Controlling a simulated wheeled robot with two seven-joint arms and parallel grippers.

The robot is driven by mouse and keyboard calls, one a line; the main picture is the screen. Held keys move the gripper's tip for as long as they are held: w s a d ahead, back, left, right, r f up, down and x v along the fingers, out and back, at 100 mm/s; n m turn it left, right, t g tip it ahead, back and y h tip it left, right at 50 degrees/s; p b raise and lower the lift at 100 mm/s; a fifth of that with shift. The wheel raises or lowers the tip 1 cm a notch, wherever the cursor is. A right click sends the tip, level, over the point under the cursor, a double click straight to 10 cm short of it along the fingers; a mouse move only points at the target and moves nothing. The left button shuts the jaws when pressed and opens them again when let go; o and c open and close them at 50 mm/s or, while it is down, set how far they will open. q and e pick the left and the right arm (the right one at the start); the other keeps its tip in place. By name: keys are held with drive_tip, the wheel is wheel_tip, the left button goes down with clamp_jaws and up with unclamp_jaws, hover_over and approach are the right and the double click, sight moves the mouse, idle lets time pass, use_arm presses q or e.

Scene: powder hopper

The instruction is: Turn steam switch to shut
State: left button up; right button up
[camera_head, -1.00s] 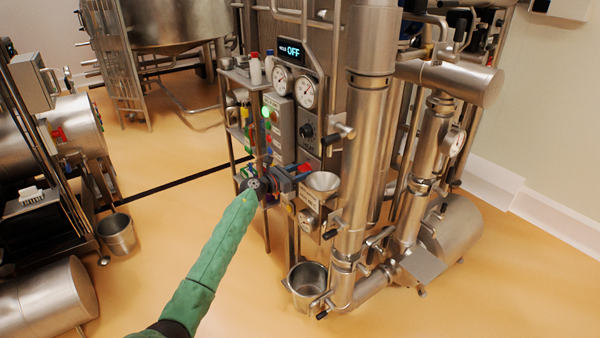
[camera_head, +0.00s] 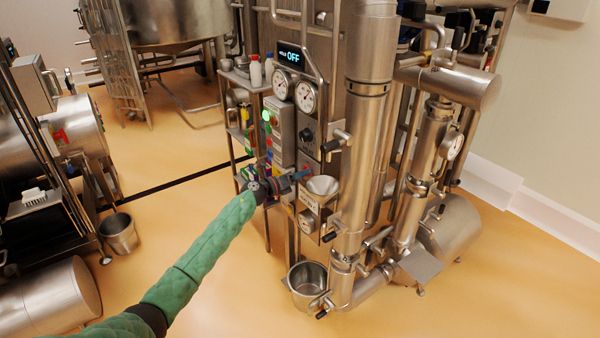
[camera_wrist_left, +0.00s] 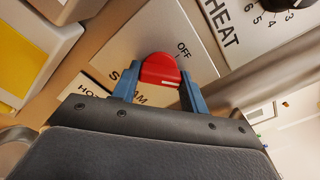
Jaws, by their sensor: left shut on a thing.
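The steam switch is a red knob (camera_wrist_left: 161,70) on a pale panel plate, seen close up in the left wrist view. The plate reads OFF beside the knob, and a lower word is partly covered, with "S" and "AM" showing. My left gripper (camera_wrist_left: 160,82) has its blue fingers on both sides of the red knob and is shut on it. In the head view my left gripper (camera_head: 296,178) is at the front of the machine's control panel, left of the steel funnel, and mostly hides the knob. My right gripper is not in view.
A HEAT dial (camera_wrist_left: 292,4) sits beside the switch plate. Two gauges (camera_head: 306,97), a lit green button (camera_head: 266,115) and an OFF display (camera_head: 293,57) are above. A steel funnel (camera_head: 323,185) is close to the right. A steel bucket (camera_head: 307,284) stands below.

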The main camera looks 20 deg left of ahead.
use_arm(q)
drive_tip(key=n+p, duration=0.4)
drive_tip(key=n, duration=0.4)
drive_tip(key=shift+r, duration=0.15)
drive_tip(key=shift+n+p, duration=0.7)
drive_tip(key=shift+n, duration=1.1)
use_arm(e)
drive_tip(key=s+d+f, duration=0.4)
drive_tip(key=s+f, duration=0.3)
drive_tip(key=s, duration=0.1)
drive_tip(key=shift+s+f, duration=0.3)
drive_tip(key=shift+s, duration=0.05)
use_arm(q)
drive_tip(key=shift+f, duration=0.2)
drive_tip(key=o, duration=1)
drive_tip(key=shift+a, duration=0.1)
drive_tip(key=b+v, duration=0.3)
drive_tip(key=v, duration=0.4)
drive_tip(key=shift+s+a, duration=0.2)
drive_tip(key=shift+s, duration=0.1)
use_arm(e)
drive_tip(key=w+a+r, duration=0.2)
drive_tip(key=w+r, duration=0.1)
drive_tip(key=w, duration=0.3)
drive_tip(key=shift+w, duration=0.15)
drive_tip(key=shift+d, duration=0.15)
